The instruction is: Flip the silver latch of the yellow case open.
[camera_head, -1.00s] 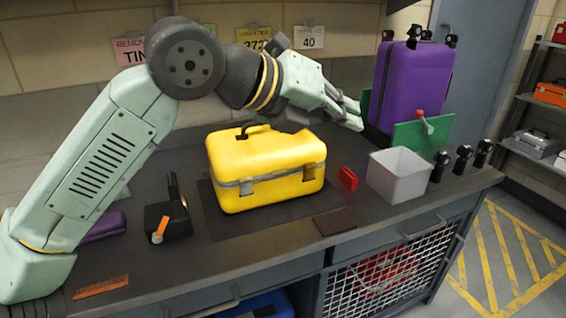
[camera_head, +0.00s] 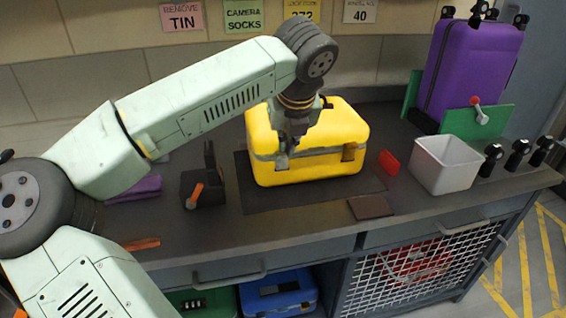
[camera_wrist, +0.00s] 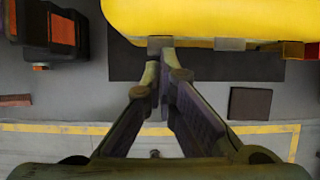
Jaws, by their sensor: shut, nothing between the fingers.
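The yellow case (camera_head: 340,125) stands closed on a dark mat, with a grey band around its seam. Its front also fills the top of the wrist view (camera_wrist: 230,15). In the wrist view, one silver-grey latch (camera_wrist: 160,42) is right at my fingertips, and a second grey latch (camera_wrist: 230,44) is to the right. My gripper (camera_head: 284,155) points down at the left part of the case front. In the wrist view my gripper (camera_wrist: 165,65) is shut and empty, its tips at the left latch; whether they touch it I cannot tell. My arm covers part of the case top.
A black box with an orange lever (camera_head: 205,185) stands left of the case. A red item (camera_head: 389,163), a grey bin (camera_head: 447,165) and a purple suitcase (camera_head: 470,65) are to the right. A brown flat square (camera_head: 371,207) lies in front. Bare worktop shows between them.

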